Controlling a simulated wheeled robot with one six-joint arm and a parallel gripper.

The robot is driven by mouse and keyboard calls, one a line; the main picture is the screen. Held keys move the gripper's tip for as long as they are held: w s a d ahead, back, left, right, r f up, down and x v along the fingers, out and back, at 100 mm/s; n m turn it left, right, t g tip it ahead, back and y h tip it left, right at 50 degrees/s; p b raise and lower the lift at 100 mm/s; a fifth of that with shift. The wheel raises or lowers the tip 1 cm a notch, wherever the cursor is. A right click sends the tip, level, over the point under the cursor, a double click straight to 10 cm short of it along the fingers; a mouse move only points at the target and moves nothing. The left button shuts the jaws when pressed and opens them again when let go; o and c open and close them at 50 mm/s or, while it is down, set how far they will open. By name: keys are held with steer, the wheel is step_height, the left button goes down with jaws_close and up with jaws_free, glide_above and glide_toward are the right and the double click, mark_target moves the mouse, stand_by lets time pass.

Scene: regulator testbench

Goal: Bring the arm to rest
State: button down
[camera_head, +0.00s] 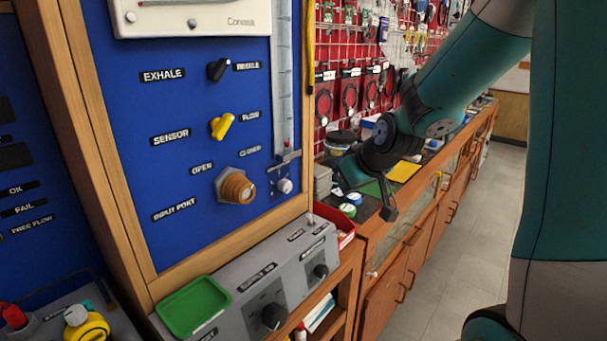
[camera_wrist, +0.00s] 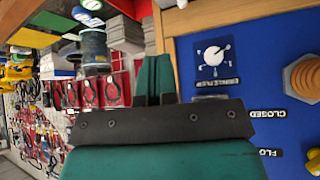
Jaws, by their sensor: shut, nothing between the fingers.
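My gripper (camera_wrist: 153,70) shows in the wrist view with its two teal fingers side by side, shut and empty. In the head view my teal arm reaches in from the upper right, and its dark wrist hangs beside the right edge of the blue test panel (camera_head: 180,110), in front of the wooden counter. The gripper (camera_head: 347,172) is partly hidden there by the wrist and touches nothing that I can make out. The panel carries a black knob (camera_head: 218,70), a yellow knob (camera_head: 222,125) and a brass input port (camera_head: 235,186).
A grey control box (camera_head: 245,290) with a green tray (camera_head: 194,306) stands below the panel. A red bin (camera_head: 345,232) is beside it. Small jars (camera_head: 348,210) and a yellow pad (camera_head: 403,171) lie on the counter near my wrist. The floor (camera_head: 470,240) at right is clear.

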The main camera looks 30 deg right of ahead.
steer(key=shift+a, duration=0.1)
steer(key=s+a+r+n+g+y, duration=0.1)
steer(key=s+a+r+n+y, duration=0.15)
steer(key=a, duration=0.75)
steer(key=s+a+n+g, duration=0.2)
steer(key=s+a+g, duration=0.1)
steer(key=s+a, duration=0.4)
steer(key=s+a+r+n+g+y, duration=0.1)
steer(key=s+a+n+g, duration=0.1)
steer(key=s+a, duration=0.5)
steer(key=s+g, duration=0.1)
steer(key=s, duration=0.5)
steer(key=shift+r+g, duration=0.2)
steer(key=shift+g, duration=0.1)
steer(key=shift+y, duration=0.25)
